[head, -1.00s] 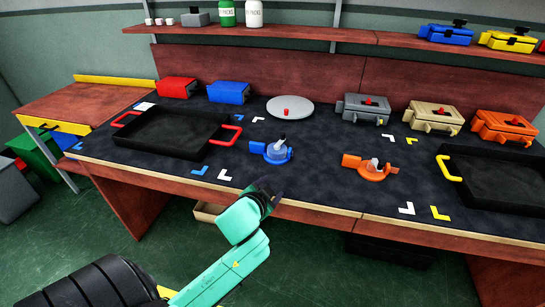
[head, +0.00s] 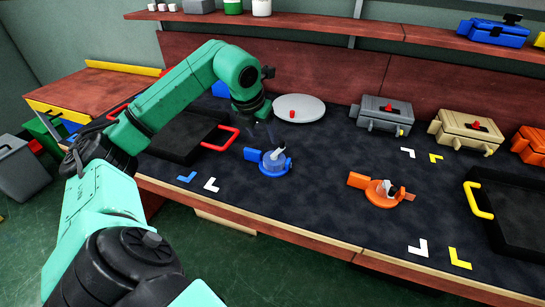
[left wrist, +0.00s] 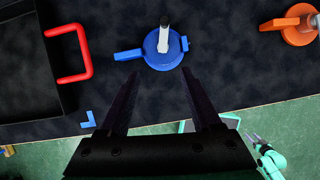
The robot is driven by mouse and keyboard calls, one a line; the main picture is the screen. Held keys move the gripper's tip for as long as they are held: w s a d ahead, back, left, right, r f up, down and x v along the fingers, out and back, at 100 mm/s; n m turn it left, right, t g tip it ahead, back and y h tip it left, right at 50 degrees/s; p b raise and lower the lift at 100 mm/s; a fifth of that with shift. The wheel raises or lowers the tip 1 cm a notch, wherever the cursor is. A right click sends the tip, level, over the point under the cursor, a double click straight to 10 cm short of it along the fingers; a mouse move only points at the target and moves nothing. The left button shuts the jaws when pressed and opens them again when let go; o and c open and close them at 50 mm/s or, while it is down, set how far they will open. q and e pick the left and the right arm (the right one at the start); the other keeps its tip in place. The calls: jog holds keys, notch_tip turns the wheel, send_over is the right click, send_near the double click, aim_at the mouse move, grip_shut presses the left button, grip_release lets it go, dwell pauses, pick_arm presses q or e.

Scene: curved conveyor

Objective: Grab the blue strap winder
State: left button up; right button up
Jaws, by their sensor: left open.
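The blue strap winder (head: 272,161) sits on the dark mat of the workbench, with a grey-white post standing up from its middle. It also shows in the left wrist view (left wrist: 158,52), beyond the fingertips, with its flat blue tab pointing left. My left gripper (head: 262,125) hangs above and just behind the winder in the head view, fingers pointing down and hard to make out. In the left wrist view its two dark fingers (left wrist: 168,98) are spread apart with nothing between them. My right gripper is not in the head view.
An orange winder (head: 378,190) sits to the right. A black tray with red handles (head: 185,150) lies left, partly behind my arm. A black tray with a yellow handle (head: 479,200) lies right. A grey round plate (head: 310,110) and a grey toolbox (head: 382,116) stand behind. The mat between the winders is clear.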

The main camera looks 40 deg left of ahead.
aim_at(273, 155)
pick_arm(q)
jog(key=x, duration=0.4)
jog(key=p+x, duration=0.1)
jog(key=x, duration=0.8)
jog(key=shift+w+d+f, duration=0.15)
jog(key=shift+w+d, duration=0.1)
grip_shut()
